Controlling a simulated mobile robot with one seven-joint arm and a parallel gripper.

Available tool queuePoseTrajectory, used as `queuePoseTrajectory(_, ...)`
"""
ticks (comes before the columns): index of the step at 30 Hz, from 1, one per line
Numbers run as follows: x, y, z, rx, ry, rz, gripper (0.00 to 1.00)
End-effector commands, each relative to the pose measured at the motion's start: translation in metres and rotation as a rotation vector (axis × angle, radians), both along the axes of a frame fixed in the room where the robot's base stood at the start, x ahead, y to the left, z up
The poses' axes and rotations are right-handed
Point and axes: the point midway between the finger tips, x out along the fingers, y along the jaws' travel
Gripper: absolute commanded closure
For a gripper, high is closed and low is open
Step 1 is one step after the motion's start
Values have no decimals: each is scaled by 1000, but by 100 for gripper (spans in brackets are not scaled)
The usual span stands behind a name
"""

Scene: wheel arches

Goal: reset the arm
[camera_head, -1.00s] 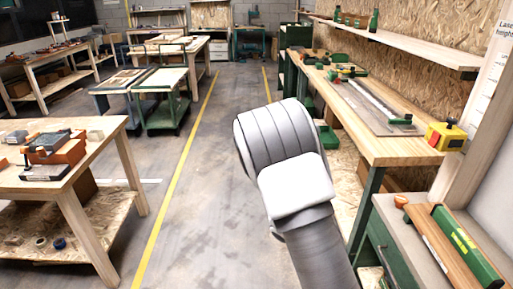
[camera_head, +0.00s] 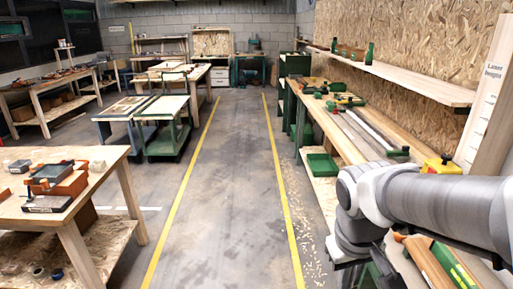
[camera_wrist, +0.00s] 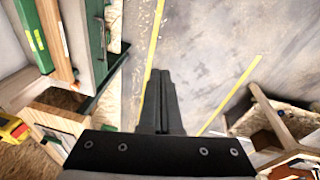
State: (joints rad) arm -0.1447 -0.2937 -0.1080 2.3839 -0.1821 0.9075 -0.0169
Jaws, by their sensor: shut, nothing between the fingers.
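My gripper (camera_wrist: 161,80) shows in the wrist view with its two dark fingers together and nothing between them. It points down over the grey concrete floor, apart from the benches on either side. In the head view my grey and white arm comes in from the right edge and bends down at an elbow over the near right bench. My gripper cannot be made out in the head view.
A long wooden workbench (camera_head: 343,146) with tools runs along the right wall. A wooden table (camera_head: 88,190) with an orange and grey tool (camera_head: 62,182) stands at left. The aisle (camera_head: 228,190) between the yellow lines is clear.

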Motion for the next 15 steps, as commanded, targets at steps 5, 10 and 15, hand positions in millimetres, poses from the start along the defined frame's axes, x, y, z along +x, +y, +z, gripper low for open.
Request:
queuePoseTrajectory(5, -20, 8, 44, 74, -153, -59, 100)
queuePoseTrajectory(10, -37, 15, 72, 124, -267, -100, 100)
queuePoseTrajectory(15, -47, 20, 85, 148, -331, -120, 100)
